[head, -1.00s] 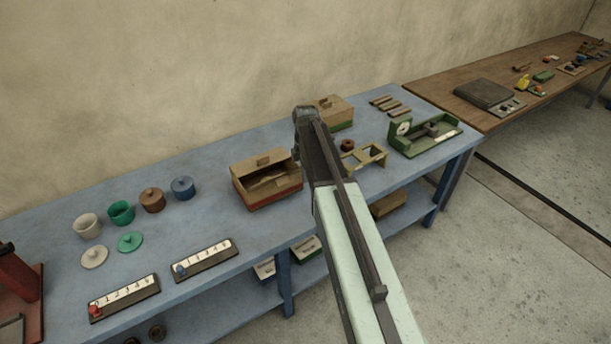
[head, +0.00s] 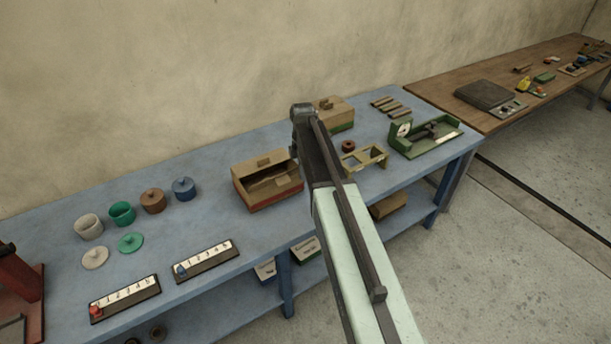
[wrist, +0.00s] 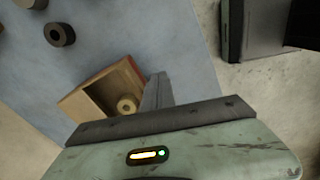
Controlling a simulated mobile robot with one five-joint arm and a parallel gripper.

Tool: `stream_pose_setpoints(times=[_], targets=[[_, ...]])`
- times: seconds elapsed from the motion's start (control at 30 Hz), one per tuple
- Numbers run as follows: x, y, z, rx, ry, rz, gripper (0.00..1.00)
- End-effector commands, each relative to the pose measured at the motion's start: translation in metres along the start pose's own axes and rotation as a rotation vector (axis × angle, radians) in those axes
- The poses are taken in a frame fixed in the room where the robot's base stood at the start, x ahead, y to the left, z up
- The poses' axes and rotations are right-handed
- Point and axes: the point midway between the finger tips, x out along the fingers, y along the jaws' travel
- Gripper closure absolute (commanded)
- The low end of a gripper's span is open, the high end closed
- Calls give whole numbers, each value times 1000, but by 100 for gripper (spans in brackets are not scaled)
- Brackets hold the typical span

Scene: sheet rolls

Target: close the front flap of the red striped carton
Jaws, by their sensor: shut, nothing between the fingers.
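The red striped carton (head: 274,197) is a brown box with a red band low on its side, on the blue table. Its top looks at least partly open, with a raised tabbed panel at the back. I cannot tell the front flap's exact position. In the wrist view the carton (wrist: 75,103) is tilted in the picture, its inside showing, with a pale round roll (wrist: 127,104) seen there. My gripper (wrist: 158,78) is shut and empty, its fingers showing just right of the carton. I cannot tell whether they touch it. My arm hides the gripper in the head view.
On the blue table (head: 222,215) a green-striped carton (head: 338,112) stands behind my arm. A wooden frame (head: 365,160) and a green scale-like device (head: 425,137) are to the right. Table before the carton is bare.

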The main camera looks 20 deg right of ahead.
Motion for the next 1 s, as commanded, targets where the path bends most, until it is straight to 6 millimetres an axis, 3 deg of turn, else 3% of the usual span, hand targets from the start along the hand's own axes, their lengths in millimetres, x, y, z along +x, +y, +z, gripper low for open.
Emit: stream_pose_setpoints(times=[1.0], targets=[[-7, 69, -18, 0, 0, 0, 100]])
